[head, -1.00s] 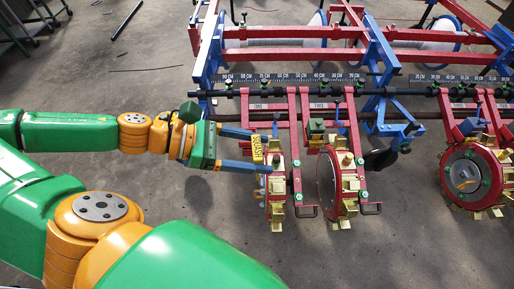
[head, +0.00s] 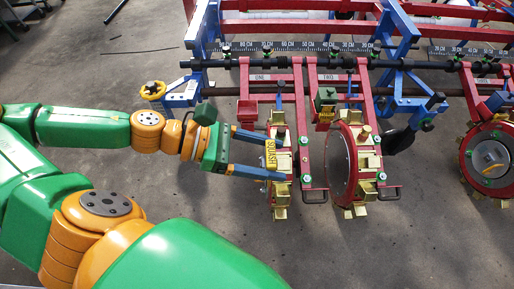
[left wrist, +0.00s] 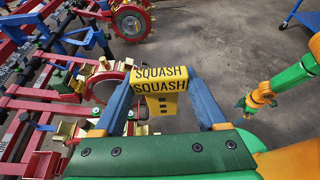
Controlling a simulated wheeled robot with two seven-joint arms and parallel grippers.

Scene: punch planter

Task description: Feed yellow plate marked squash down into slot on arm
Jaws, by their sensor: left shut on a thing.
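The yellow plate (head: 270,155) with black SQUASH lettering is between the fingers of my left gripper (head: 272,157), which is shut on it. The plate also shows in the left wrist view (left wrist: 160,80), lettering facing the camera. In the head view it overlaps the left seed wheel (head: 281,190), below the red arm marked ONE (head: 262,78). I cannot tell whether it touches the wheel. The slot itself is not clear. A green and orange arm end, probably my right gripper (left wrist: 246,104), is at the right of the wrist view, too small to read.
The red arm marked TWO (head: 328,78) carries a green block (head: 325,97) and stands beside a second red wheel (head: 340,163). Bare concrete floor lies below the wheels.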

